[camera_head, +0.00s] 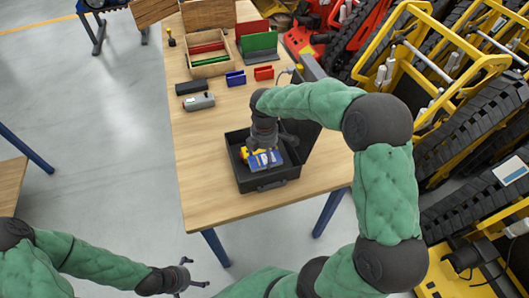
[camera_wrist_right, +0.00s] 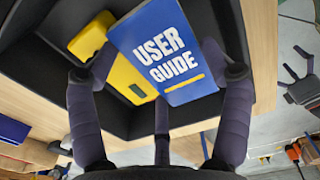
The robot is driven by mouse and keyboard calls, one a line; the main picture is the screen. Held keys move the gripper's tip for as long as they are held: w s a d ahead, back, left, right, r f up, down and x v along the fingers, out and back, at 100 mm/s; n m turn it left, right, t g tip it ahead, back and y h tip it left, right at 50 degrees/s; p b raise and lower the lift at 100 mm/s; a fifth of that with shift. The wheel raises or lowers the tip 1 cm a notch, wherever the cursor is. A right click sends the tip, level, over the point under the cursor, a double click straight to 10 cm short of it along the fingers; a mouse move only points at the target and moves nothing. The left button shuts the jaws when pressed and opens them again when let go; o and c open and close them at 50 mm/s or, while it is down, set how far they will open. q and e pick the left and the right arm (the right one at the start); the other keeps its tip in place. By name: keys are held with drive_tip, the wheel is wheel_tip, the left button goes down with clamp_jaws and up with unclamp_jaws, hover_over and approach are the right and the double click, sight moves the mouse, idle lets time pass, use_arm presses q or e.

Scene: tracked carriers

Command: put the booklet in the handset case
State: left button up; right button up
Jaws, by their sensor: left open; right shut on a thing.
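The blue booklet (camera_wrist_right: 165,52), marked USER GUIDE, is in my right gripper (camera_wrist_right: 160,85), which is shut on it. In the head view the booklet (camera_head: 263,161) is over the inside of the open black case (camera_head: 272,184) on the table. I cannot tell whether it touches the case floor. A yellow handset (camera_wrist_right: 128,82) lies in the case, partly hidden by the booklet; its yellow also shows in the head view (camera_head: 244,153). My right gripper (camera_head: 268,146) reaches down into the case from above. My left gripper (camera_head: 196,275) is open and empty, low beside the table.
Behind the case lie a grey device (camera_head: 199,102), a black block (camera_head: 193,87), a blue holder (camera_head: 236,78) and a red holder (camera_head: 263,73). A wooden tray (camera_head: 190,70) stands further back. Yellow tracked carriers (camera_head: 450,110) crowd the right. The table's front left is clear.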

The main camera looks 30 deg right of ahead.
sight(264, 156)
drive_tip(key=shift+f, duration=0.2)
drive_tip(key=o, duration=1.1)
drive_tip(key=shift+o, duration=0.2)
drive_tip(key=shift+r, duration=0.1)
wheel_tip(264, 156, up, 13)
drive_tip(key=p, duration=0.5)
